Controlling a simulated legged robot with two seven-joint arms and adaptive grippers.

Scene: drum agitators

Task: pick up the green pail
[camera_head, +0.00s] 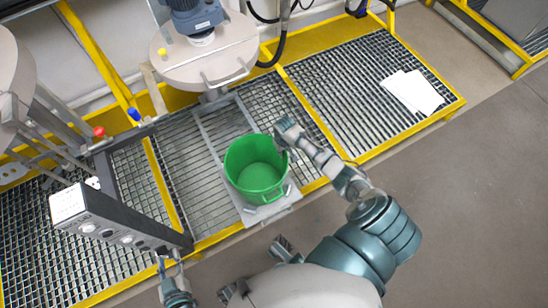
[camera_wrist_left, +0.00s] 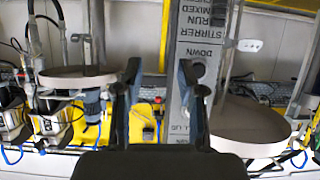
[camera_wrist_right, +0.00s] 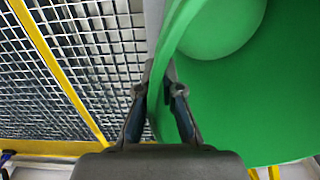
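The green pail (camera_head: 258,180) stands upright and open at the top on a grey plate (camera_head: 270,210) at the front of the grating. My right gripper (camera_head: 287,134) is at the pail's upper right rim. In the right wrist view the pail's wall (camera_wrist_right: 245,95) runs between the two fingers (camera_wrist_right: 159,85), one inside and one outside. The fingers are drawn in and look closed on the rim. My left gripper (camera_head: 168,262) is low at the left, beside the control box. In the left wrist view it is open and empty (camera_wrist_left: 160,75).
A grey control panel (camera_head: 115,222) with knobs and printed labels stands left of the pail. A round lid under a motor (camera_head: 205,55) hangs behind the pail. White sheets (camera_head: 412,91) lie on the grating at the right. The floor in front is clear.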

